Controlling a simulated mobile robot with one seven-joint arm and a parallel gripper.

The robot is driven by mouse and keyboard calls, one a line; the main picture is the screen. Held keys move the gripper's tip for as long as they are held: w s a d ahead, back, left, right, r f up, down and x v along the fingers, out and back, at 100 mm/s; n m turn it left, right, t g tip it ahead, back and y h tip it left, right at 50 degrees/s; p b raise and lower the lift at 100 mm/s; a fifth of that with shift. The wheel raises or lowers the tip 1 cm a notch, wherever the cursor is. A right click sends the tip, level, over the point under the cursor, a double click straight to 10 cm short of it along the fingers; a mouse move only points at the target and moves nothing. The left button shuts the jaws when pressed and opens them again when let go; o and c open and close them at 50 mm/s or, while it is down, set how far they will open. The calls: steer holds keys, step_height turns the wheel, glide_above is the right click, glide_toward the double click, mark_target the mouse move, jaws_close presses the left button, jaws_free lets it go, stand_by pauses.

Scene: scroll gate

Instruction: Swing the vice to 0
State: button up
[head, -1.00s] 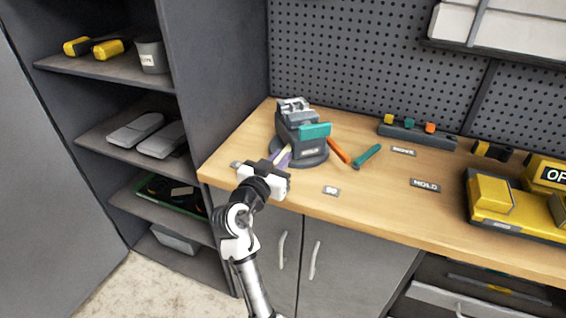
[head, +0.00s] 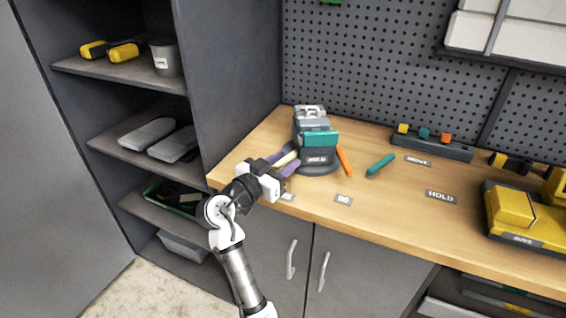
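The grey vice (head: 316,157) with its teal jaw stands on a round dark base at the left part of the workbench. The teal jaw faces the front edge. A cream bar (head: 286,160) sticks out from the vice's left side. My gripper (head: 286,162) is at the vice's left, with a purple finger on each side of the bar, and looks shut on it. A "90" label (head: 343,199) lies on the bench in front of the vice. Another label (head: 287,197) is partly hidden by my gripper and cannot be read.
An orange tool (head: 344,160) and a teal tool (head: 380,165) lie right of the vice. A rack of coloured blocks (head: 432,147), a "HOLD" label (head: 441,197) and a yellow machine (head: 520,220) are further right. A grey shelf unit (head: 225,80) stands at the left.

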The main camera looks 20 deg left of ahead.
steer(key=b+v, duration=0.3)
steer(key=v, duration=1)
steer(key=shift+s+a, duration=0.15)
steer(key=shift+s, duration=0.25)
steer(key=shift+c, duration=0.3)
